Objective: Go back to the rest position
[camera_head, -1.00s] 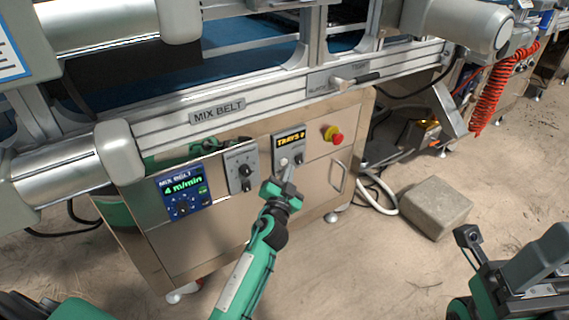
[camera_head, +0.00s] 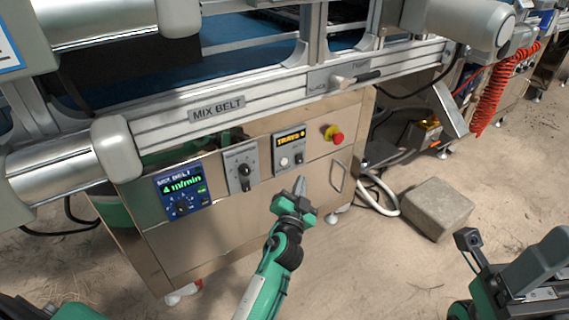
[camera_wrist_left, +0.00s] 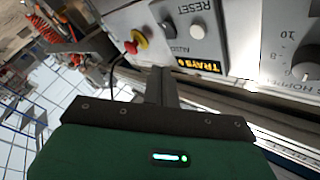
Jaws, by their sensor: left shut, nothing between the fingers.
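My left gripper (camera_head: 299,187) is shut and empty, in front of the steel cabinet (camera_head: 230,235) just below the TRAYS panel (camera_head: 289,148). It is apart from the panel's white button (camera_head: 284,162). In the left wrist view, the shut fingers (camera_wrist_left: 162,84) show over the dark gripper body, with the TRAYS panel (camera_wrist_left: 207,32), its white button and a red knob (camera_wrist_left: 131,47) beyond. My right arm shows at the lower right of the head view; its fingertips cannot be made out.
A MIX BELT display (camera_head: 182,191) and a dial panel (camera_head: 242,168) sit on the cabinet face. A red emergency knob (camera_head: 336,138) and a door handle (camera_head: 338,176) are to the right. A concrete block (camera_head: 436,208) lies on the sandy floor, with a white hose (camera_head: 379,190) beside it.

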